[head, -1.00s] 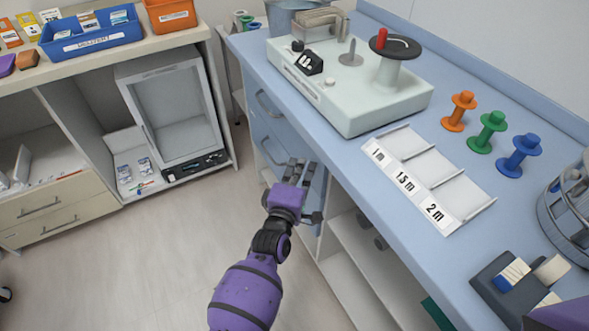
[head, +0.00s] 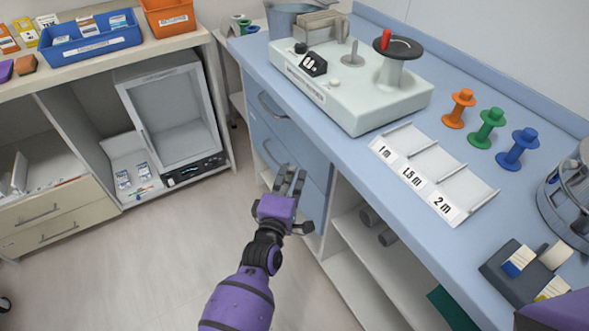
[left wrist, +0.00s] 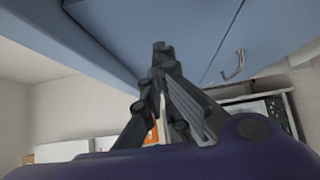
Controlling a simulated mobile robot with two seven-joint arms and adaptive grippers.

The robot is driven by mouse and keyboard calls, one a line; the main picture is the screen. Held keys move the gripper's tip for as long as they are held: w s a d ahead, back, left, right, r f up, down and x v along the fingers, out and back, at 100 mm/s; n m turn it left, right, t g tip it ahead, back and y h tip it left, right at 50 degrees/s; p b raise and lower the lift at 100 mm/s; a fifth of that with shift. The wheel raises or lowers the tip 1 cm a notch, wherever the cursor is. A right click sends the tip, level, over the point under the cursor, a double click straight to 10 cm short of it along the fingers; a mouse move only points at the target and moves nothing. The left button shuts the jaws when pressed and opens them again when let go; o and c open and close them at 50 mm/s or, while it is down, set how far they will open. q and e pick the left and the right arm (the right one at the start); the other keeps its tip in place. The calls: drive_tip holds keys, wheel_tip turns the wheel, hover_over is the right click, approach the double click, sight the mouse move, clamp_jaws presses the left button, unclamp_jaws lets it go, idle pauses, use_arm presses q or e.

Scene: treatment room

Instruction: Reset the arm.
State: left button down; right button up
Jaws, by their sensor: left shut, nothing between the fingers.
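My left arm is purple and black and comes in from the bottom of the head view. Its gripper (head: 290,180) is in front of the blue drawers (head: 285,150) of the counter, below the worktop edge. In the left wrist view the fingers (left wrist: 160,60) meet at their tips, shut with nothing between them. A blue drawer front with a metal handle (left wrist: 235,66) shows behind them. My right gripper is not seen; a purple part at the lower right corner of the head view may be mine.
The blue counter (head: 345,150) holds a winding machine (head: 345,95), orange, green and blue spools (head: 490,128), and a labelled tray (head: 450,205). A glass-door cabinet (head: 175,115) stands at left. The floor (head: 130,260) between is clear.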

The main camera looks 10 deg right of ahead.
use_arm(q)
drive_tip(key=v, duration=0.8)
drive_tip(key=shift+s, duration=0.3)
drive_tip(key=shift+d+f+m, duration=0.1)
drive_tip(key=shift+f+m, duration=0.05)
drive_tip(key=shift+m, duration=0.15)
